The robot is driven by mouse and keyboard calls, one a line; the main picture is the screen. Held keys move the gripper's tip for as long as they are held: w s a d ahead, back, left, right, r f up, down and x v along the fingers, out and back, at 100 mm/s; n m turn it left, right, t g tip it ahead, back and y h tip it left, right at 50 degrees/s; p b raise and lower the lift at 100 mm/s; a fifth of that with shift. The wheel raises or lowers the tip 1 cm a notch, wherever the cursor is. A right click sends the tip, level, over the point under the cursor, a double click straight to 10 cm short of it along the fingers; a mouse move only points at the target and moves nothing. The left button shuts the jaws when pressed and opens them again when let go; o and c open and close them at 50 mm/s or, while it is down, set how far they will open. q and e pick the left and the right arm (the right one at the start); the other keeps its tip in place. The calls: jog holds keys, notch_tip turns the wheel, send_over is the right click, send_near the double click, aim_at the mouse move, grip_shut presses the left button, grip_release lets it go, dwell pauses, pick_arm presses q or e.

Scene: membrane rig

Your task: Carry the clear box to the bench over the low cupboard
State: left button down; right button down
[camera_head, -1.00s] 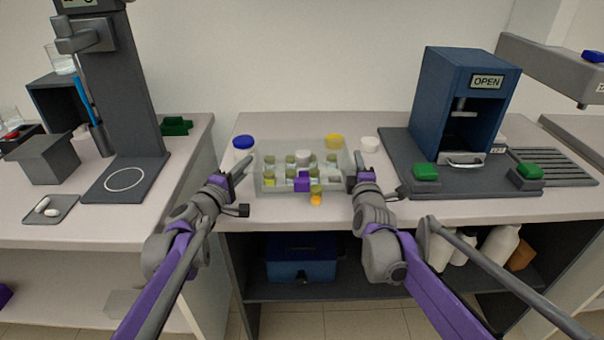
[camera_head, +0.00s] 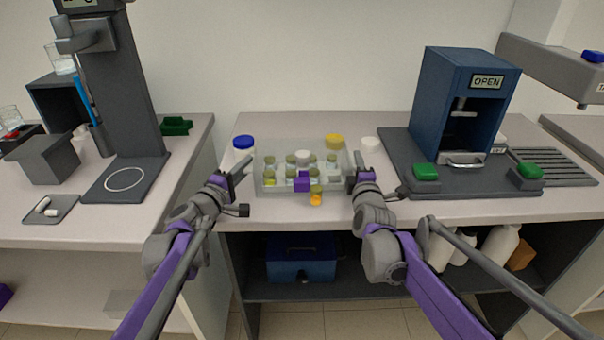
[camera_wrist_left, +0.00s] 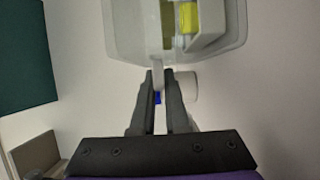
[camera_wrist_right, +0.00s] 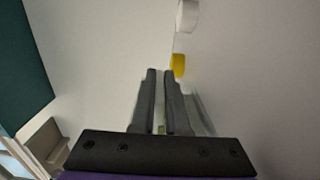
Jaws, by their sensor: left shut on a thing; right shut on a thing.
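The clear box (camera_head: 270,188) is in the middle of the head view, at the front of the middle bench (camera_head: 400,210). It holds several small capped vials. I cannot tell if its base touches the bench top. My left gripper (camera_head: 246,166) is shut on its left end; the left wrist view shows the fingers (camera_wrist_left: 159,78) at the box's rim (camera_wrist_left: 118,48). My right gripper (camera_head: 352,174) is at the right end, shut on the box; in the right wrist view the fingers (camera_wrist_right: 160,75) hide the contact. A purple block (camera_head: 302,182) and an orange-capped vial (camera_head: 316,200) show at the front.
A blue-capped bottle (camera_head: 243,147) stands behind the left end, a yellow cap (camera_head: 335,141) and a white cup (camera_head: 370,144) behind the right. A blue press (camera_head: 462,90) stands to the right. Shelves below hold a blue case (camera_head: 300,258). A gap separates the left bench (camera_head: 190,180).

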pick_arm(q)
jog(key=shift+r, duration=0.15)
pick_arm(e)
jog(key=shift+r, duration=0.1)
